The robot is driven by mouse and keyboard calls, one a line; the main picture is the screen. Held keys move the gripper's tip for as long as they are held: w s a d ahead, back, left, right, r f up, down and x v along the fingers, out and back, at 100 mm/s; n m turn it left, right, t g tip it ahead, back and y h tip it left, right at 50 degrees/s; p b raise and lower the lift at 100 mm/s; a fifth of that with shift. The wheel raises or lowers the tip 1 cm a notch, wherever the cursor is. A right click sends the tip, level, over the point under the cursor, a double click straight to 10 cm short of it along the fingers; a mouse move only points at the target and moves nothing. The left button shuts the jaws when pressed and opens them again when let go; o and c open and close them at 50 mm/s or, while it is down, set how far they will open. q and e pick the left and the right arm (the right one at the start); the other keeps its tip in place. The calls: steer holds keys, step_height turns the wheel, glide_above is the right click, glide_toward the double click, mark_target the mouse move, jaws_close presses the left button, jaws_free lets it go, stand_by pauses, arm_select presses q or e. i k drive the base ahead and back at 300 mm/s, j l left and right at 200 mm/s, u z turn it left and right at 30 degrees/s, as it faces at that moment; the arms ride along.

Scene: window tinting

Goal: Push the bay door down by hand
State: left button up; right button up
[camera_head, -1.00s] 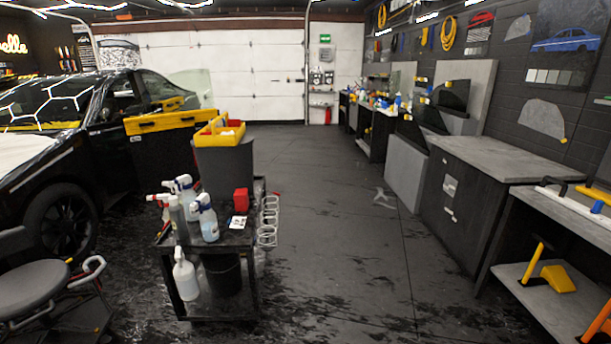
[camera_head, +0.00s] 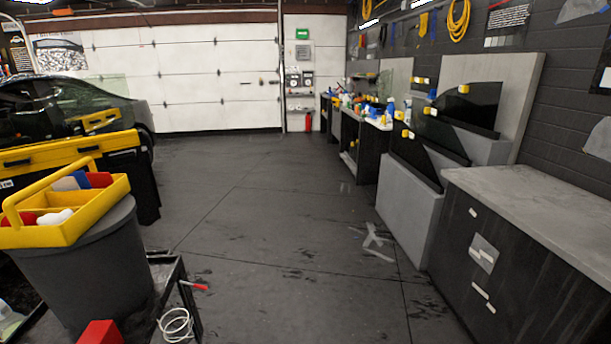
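The white sectional bay door (camera_head: 205,80) fills the back wall in the head view. It is down, and its lower edge meets the dark floor. A small dark handle or latch (camera_head: 262,82) shows near its right side. The door is still well away from me across the floor. Neither of my grippers is in view.
A black car (camera_head: 70,105) is behind. A grey-topped cabinet (camera_head: 540,200) lines the right. The middle floor (camera_head: 265,200) is clear, with tape scraps (camera_head: 375,240).

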mark_target(227, 59)
steer(key=i+j, duration=0.4)
steer(key=i, duration=0.9)
steer(key=i+j+z, duration=0.15)
steer(key=i+j, duration=0.25)
steer(key=i, duration=0.9)
steer(key=i+j, duration=0.55)
steer(key=i, duration=0.75)
steer(key=i+j+z, duration=0.15)
steer(key=i+j, duration=0.4)
steer(key=i, duration=0.7)
steer(key=i+j, duration=0.7)
steer(key=i, duration=0.55)
steer(key=i+j+z, duration=0.1)
steer(key=i+j, duration=0.6)
steer(key=i, duration=0.55)
steer(key=i+j+z, duration=0.1)
steer(key=i+j, duration=0.7)
steer(key=i, duration=0.4)
steer(key=i+j, duration=0.9)
steer(key=i, duration=0.3)
steer(key=i+j, duration=0.65)
steer(key=j, duration=0.2)
steer(key=i+j+z, duration=0.1)
steer(key=i+j, duration=0.5)
steer(key=j, duration=0.2)
steer(key=i+j, duration=0.3)
steer(key=j, duration=0.15)
steer(key=i+j+z, duration=0.1)
steer(key=i+j, duration=0.2)
steer(key=j, duration=0.15)
